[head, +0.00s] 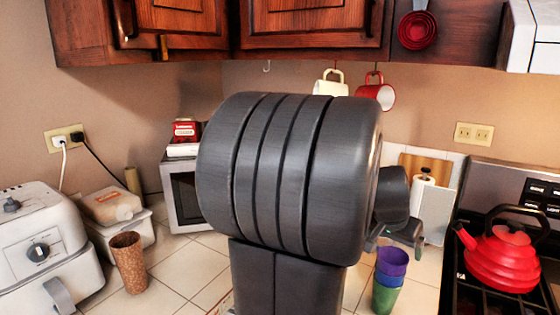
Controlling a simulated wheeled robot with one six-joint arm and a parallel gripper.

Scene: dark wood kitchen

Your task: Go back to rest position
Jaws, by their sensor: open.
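My gripper (395,239) shows only in part, just right of my own large dark arm link, which fills the middle of the head view. Its two fingers stand apart, so it is open, and I see nothing held between them. It appears just above a stack of cups, purple (391,261) over blue and green, on the tiled counter. I cannot tell whether it touches them. Most of the arm behind the big link is hidden.
A red kettle (502,262) stands on the stove at right. An air fryer (45,245), a brown cup (129,262) and a microwave (184,195) stand at left. Mugs (376,92) hang under the wooden cabinets (310,28). Tiles between the brown cup and my arm are clear.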

